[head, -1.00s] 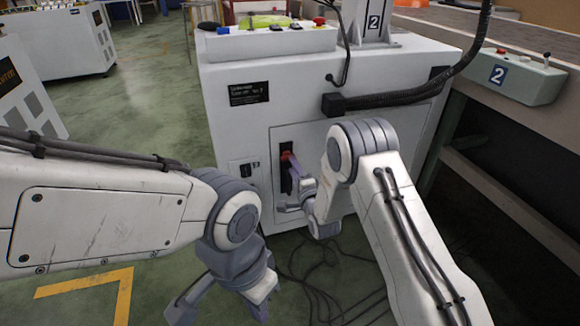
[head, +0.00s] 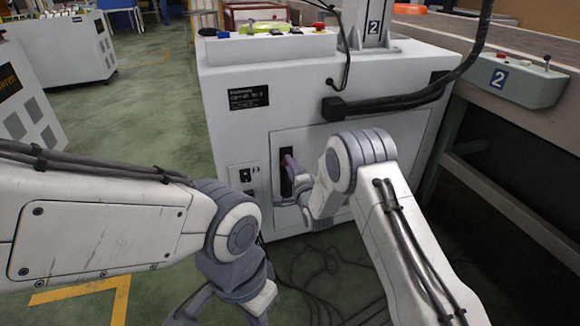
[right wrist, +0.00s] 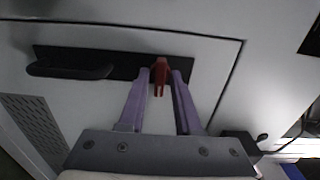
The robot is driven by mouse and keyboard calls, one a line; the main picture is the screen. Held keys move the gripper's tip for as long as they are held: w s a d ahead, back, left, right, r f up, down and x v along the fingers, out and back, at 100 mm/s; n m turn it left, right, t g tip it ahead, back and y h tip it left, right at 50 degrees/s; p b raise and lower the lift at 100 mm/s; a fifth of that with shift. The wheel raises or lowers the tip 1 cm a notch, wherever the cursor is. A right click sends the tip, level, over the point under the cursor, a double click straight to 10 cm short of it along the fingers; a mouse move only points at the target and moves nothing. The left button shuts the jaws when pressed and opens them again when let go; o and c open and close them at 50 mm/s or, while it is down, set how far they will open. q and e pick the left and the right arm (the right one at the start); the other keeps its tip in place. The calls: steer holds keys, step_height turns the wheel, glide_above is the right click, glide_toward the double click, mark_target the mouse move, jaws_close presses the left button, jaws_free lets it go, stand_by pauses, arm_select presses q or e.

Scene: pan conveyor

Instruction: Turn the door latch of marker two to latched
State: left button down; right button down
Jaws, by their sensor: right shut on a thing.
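The white cabinet (head: 400,75) with the "2" marker (head: 374,27) has a door panel with a dark upright latch plate (head: 285,178). In the right wrist view, the red latch handle (right wrist: 160,72) sits near one end of the dark plate (right wrist: 100,60) and points across it. My right gripper (right wrist: 158,82) has its two purple fingers on either side of the handle, shut on it. In the head view, the fingers and wrist hide most of the handle. My left gripper (head: 218,302) hangs low at the bottom edge, partly cut off; its jaw opening is unclear.
A black recessed handle (right wrist: 68,70) lies on the same plate. A small switch panel (head: 246,176) is left of the latch. A thick black hose (head: 400,98) crosses above the door. A green control box (head: 520,82) marked 2 is at right. Cables (head: 320,270) lie on the floor.

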steer(key=shift+n, duration=0.3)
steer(key=shift+n+p, duration=1.65)
steer(key=shift+n, duration=7.05)
steer(key=c, duration=0.9)
jaws_free()
